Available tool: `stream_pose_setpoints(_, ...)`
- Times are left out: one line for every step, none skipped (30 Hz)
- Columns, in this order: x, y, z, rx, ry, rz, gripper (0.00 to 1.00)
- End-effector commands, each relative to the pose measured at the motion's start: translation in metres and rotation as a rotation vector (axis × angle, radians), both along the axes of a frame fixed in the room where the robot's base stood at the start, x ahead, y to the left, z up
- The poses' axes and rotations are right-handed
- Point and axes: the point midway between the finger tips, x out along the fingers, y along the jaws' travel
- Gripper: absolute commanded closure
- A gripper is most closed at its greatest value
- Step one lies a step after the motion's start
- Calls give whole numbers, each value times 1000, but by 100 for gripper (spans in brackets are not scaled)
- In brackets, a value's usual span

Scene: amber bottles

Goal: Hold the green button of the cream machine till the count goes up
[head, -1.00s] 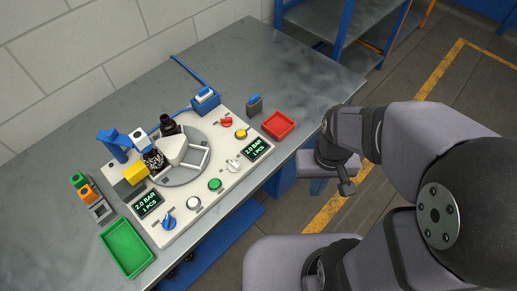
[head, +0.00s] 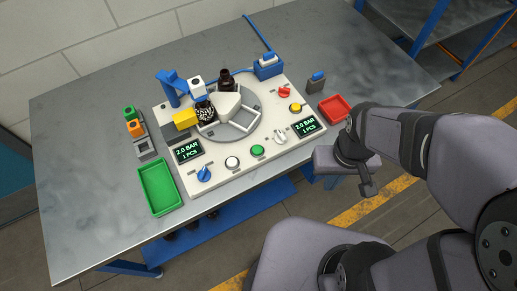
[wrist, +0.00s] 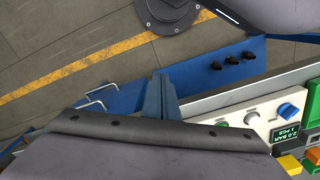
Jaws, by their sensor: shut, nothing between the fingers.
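The cream machine (head: 215,183) stands on the grey table with a round turntable holding dark bottles. Its green button (head: 258,151) is on the front edge, between a white button (head: 232,162) and a white knob (head: 280,135). Both displays, left (head: 188,151) and right (head: 307,126), read 2.0 BAR, 1 PCS. My gripper (head: 367,189) is shut and empty, off the table's front edge, right of the green button and apart from it. In the wrist view, the green button (wrist: 220,122) is at the lower right, partly hidden by my own arm.
A green tray (head: 158,190) lies left of the machine and a red tray (head: 335,108) right of it. A blue knob (head: 204,174) and a yellow button (head: 296,107) stand up from the panel. Bare table lies farther left.

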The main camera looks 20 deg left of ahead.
Motion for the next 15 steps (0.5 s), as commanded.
stream_pose_setpoints(-5, 13, -11, -2, 6, 66, 100)
stream_pose_setpoints(-9, 20, -15, -3, 9, 100, 100)
stream_pose_setpoints(-12, 29, -19, -4, 11, 145, 100)
stream_pose_setpoints(-15, 36, -22, -4, 11, 178, 100)
stream_pose_setpoints(-18, 42, -25, -5, 12, 211, 100)
stream_pose_setpoints(-22, 52, -28, -5, 12, 256, 100)
stream_pose_setpoints(-24, 59, -31, -6, 11, 290, 100)
stream_pose_setpoints(-27, 66, -33, -5, 10, 324, 100)
stream_pose_setpoints(-30, 75, -36, -5, 7, 369, 100)
stream_pose_setpoints(-33, 82, -39, -6, 4, 405, 100)
stream_pose_setpoints(-35, 89, -40, -8, -2, 443, 100)
stream_pose_setpoints(-38, 98, -43, -10, -9, 495, 100)
stream_pose_setpoints(-41, 105, -45, -13, -15, 535, 100)
stream_pose_setpoints(-43, 111, -47, -16, -23, 576, 100)
stream_pose_setpoints(-46, 121, -49, -22, -34, 632, 100)
